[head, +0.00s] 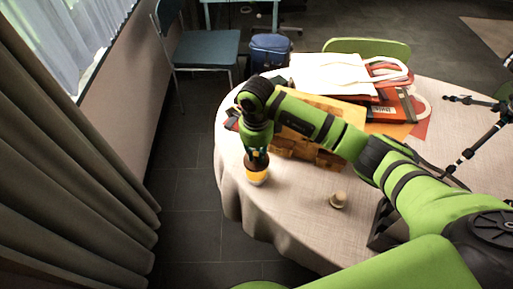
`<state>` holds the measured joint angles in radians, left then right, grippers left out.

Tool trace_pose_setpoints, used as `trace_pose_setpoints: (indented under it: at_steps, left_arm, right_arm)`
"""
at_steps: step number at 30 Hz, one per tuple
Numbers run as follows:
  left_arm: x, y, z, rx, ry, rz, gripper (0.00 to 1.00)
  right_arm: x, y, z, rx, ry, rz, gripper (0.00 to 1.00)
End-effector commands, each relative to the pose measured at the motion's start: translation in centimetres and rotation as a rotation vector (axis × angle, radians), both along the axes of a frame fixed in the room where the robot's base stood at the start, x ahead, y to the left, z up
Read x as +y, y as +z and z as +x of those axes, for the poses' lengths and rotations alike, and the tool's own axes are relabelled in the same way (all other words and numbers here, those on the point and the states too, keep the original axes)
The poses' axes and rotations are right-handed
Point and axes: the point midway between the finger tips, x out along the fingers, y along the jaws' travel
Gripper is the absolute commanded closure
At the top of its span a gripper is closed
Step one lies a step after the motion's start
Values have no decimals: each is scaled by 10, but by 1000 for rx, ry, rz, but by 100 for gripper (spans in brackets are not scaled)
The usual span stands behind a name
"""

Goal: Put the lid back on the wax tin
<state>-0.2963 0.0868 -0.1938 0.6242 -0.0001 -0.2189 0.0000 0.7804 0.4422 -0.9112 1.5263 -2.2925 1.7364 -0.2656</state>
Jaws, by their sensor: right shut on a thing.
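My right gripper (257,161) points down at the near left edge of the round table. It is shut at the top of a small yellow-orange round piece (257,178), which looks like the wax tin or its lid. The piece is too small, and partly covered by the fingers, to tell whether lid and tin are together there. I cannot tell whether it touches the cloth. A small beige round object (338,200) stands apart on the cloth to the right, and I cannot tell what it is. My left gripper is out of view.
The table (293,208) has a pale cloth. Behind my right arm are a brown woven box (310,153), a white bag (330,75) and red boxes (392,112). A black tripod (470,152) stands at the right. The near cloth is mostly clear.

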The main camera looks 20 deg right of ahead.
Motion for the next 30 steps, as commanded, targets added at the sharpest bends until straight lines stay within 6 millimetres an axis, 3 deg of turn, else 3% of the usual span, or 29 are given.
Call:
trace_pose_setpoints:
  at_steps: [6,21,30]
  left_arm:
    - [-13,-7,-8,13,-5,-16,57]
    - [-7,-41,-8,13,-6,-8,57]
    - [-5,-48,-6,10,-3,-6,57]
  right_arm:
    - [0,-10,0,0,-13,1,100]
    - [0,-56,0,-1,-10,1,100]
    - [0,-65,0,-1,-10,1,100]
